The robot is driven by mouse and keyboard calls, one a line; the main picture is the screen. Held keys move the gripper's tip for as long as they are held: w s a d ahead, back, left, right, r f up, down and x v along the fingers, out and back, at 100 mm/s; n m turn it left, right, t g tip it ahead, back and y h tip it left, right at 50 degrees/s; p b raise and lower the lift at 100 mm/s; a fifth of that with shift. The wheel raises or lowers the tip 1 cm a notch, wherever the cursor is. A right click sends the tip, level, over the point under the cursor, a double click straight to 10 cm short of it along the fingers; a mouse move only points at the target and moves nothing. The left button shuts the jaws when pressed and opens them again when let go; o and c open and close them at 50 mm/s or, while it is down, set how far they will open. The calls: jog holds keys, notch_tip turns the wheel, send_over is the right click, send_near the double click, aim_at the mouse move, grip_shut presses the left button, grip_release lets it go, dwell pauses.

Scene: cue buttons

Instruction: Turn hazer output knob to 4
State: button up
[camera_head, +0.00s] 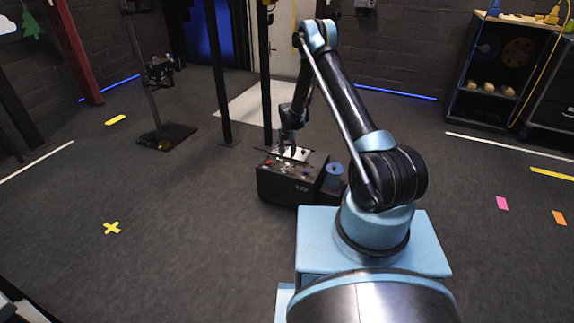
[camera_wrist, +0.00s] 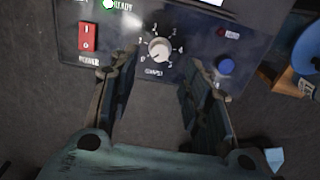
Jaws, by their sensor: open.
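The hazer (camera_head: 285,187) is a dark box on the floor with controls on its top. In the wrist view its pale round output knob (camera_wrist: 159,49) sits on the dark panel inside a ring of white numbers, with its label below. The pointer seems to face lower left, but it is too small to read surely. My gripper (camera_head: 290,145) is over the hazer in the head view. In the wrist view my gripper (camera_wrist: 161,60) is open, one finger on each side of the knob, with visible gaps. I cannot tell the height of the fingertips above the panel.
A red power switch (camera_wrist: 89,37) is left of the knob. A lit green ready light (camera_wrist: 108,4) is above it. A blue button (camera_wrist: 226,66) and a dark red light (camera_wrist: 220,31) are to the right. A blue cylinder (camera_head: 334,174) stands beside the hazer. Dark poles stand behind.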

aim_at(287, 164)
notch_tip(287, 164, down, 7)
jog(key=shift+f, duration=0.2)
dwell(0.3)
grip_shut()
